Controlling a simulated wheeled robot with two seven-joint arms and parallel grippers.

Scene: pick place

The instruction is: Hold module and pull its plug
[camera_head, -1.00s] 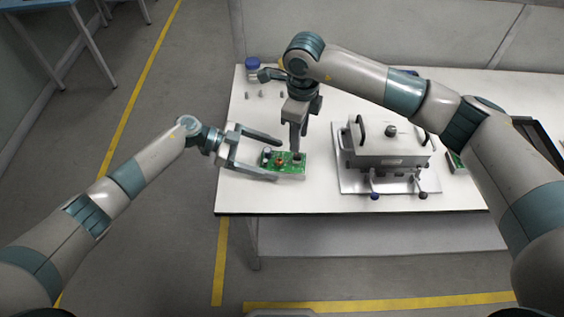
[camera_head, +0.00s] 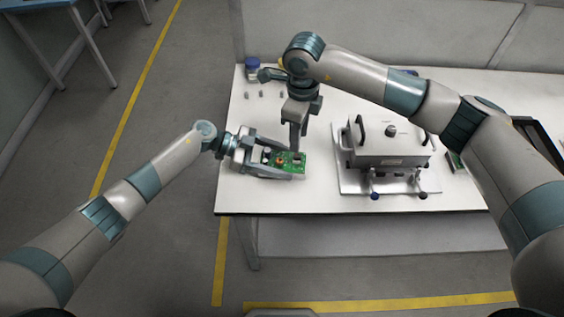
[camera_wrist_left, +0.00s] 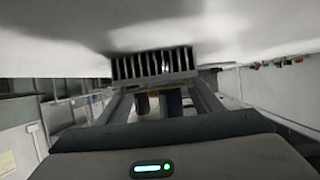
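The module (camera_head: 294,168) is a green circuit board with small parts on it, lying near the table's left front. My left gripper (camera_head: 283,159) reaches in from the left, one finger behind the module and one in front. Its fingers are spread apart; I cannot make out contact. In the left wrist view, a grey finned block (camera_wrist_left: 155,64) shows beyond the spread fingers (camera_wrist_left: 158,100). My right gripper (camera_head: 298,146) points down at the board's right part. Its fingers are seen nearly edge-on, so its opening is unclear. The plug is hidden or too small to tell.
A grey fixture (camera_head: 390,153) with black handles stands on a plate to the right. Several small pieces (camera_head: 262,94) and a blue-topped container (camera_head: 252,66) are at the back left. The white table (camera_head: 255,198) is bare along its front left edge.

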